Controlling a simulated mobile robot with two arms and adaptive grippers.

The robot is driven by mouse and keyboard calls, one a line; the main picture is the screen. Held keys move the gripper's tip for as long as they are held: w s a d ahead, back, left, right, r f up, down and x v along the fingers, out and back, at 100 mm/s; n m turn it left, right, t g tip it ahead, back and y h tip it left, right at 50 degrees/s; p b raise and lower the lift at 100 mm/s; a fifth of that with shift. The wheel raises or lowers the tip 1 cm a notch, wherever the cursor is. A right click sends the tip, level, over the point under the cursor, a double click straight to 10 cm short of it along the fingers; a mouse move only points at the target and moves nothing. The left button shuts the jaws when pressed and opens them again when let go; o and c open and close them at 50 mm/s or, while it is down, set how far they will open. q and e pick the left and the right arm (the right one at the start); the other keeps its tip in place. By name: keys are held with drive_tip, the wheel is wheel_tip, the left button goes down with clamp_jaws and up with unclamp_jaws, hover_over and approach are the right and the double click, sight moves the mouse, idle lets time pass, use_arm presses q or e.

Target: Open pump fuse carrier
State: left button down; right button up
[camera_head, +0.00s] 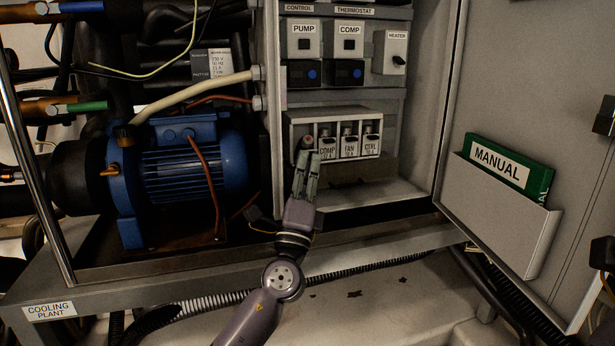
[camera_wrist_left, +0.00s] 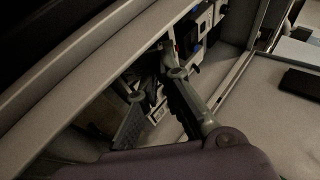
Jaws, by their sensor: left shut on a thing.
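A fuse block (camera_head: 371,118) sits low in the open electrical cabinet, with carriers labelled COMP, FAN and CTRL. My left gripper (camera_head: 308,156) reaches up from below to the leftmost place and is shut on the pump fuse carrier (camera_head: 307,142). A round, reddish end of that carrier shows just above the fingertips; its label is hidden by the gripper. In the left wrist view, the fingers (camera_wrist_left: 157,86) stand before the dark block, and the held carrier cannot be made out clearly. My right gripper is not in view.
PUMP (camera_head: 304,42) and COMP (camera_head: 349,41) modules and a HEATER switch (camera_head: 391,52) sit above the block. The cabinet door (camera_head: 545,75) stands open at right with a manual (camera_head: 497,166) in its pocket. A blue pump motor (camera_head: 180,170) and cables crowd the left.

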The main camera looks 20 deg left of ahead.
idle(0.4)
use_arm(q)
drive_tip(key=c, duration=2.1)
unclamp_jaws()
drive_tip(key=shift+o, duration=0.2)
drive_tip(key=v, duration=1.2)
drive_tip(key=shift+o, duration=0.5)
drive_tip(key=shift+f, duration=0.1)
